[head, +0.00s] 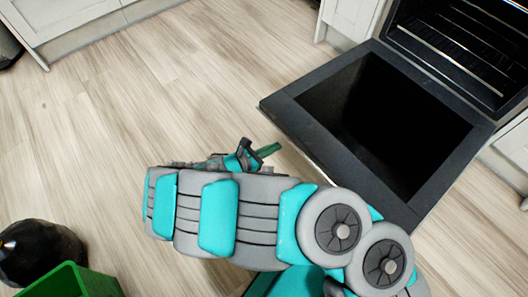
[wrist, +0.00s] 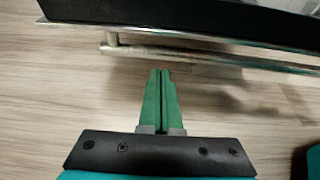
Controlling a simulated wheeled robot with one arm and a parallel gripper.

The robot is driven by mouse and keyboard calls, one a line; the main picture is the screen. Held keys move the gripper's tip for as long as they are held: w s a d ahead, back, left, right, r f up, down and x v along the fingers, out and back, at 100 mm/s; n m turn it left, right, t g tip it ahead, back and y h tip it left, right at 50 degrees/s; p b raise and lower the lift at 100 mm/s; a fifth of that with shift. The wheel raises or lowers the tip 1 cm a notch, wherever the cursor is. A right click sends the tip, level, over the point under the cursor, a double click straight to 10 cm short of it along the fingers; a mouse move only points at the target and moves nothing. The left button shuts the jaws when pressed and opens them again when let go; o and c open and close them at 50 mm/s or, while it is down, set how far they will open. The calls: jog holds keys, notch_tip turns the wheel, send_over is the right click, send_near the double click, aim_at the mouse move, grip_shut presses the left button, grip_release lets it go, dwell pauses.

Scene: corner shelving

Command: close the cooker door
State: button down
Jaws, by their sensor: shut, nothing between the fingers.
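The black cooker door (head: 390,125) is folded down open, lying roughly flat in front of the oven opening (head: 465,45) in the head view. Its dark edge (wrist: 200,15) crosses the top of the wrist view. A silvery bar handle (wrist: 220,40) runs along that edge. My gripper (head: 270,149) is beside the door's left side in the head view, apart from it. In the wrist view my green gripper fingers (wrist: 160,72) are together and empty, with their tips pointing towards the handle and appearing just short of it.
Pale cabinets (head: 60,18) stand at the top left, with more beside the oven. A green bin (head: 75,283) and a dark rounded object (head: 38,250) are at the bottom left. The wooden floor (head: 150,90) left of the door is clear.

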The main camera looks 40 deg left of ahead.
jog(key=w+r, duration=0.1)
jog(key=w+r+b, duration=0.1)
jog(key=r, duration=0.1)
jog(key=shift+w+d, duration=0.35)
jog(key=shift+d, duration=0.05)
dwell(0.4)
